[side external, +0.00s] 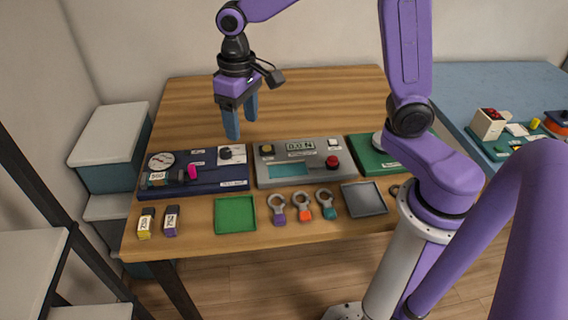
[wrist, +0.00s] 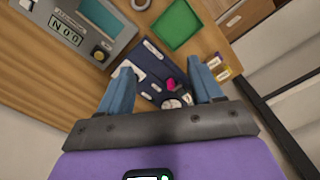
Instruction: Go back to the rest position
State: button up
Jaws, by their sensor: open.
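My gripper (side external: 240,120) has two blue fingers and hangs in the air above the back of the wooden table, behind the dark blue panel. In the wrist view its fingers (wrist: 163,88) are spread apart with nothing held between them. In the wrist view the panel (wrist: 150,62) shows beyond and between the fingers. The fingers look clear of it.
A grey panel (side external: 263,179) with a display stands mid-table, and a green panel (side external: 361,142) is to its right. In front lie a green mat (side external: 235,214), several ring-handled pieces (side external: 302,206), a grey tray (side external: 363,198) and two small labelled blocks (side external: 171,222). The table's back is clear.

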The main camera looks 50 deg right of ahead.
jog(key=s+d+n, duration=0.3)
jog(key=s+n, duration=0.2)
jog(key=s, duration=0.7)
jog(key=s+d+f+n, duration=0.1)
jog(key=s+d+n, duration=0.2)
jog(key=s, duration=0.8)
jog(key=shift+s+d+n, duration=0.2)
jog(key=shift+s+n, duration=0.2)
jog(key=shift+n, duration=0.8)
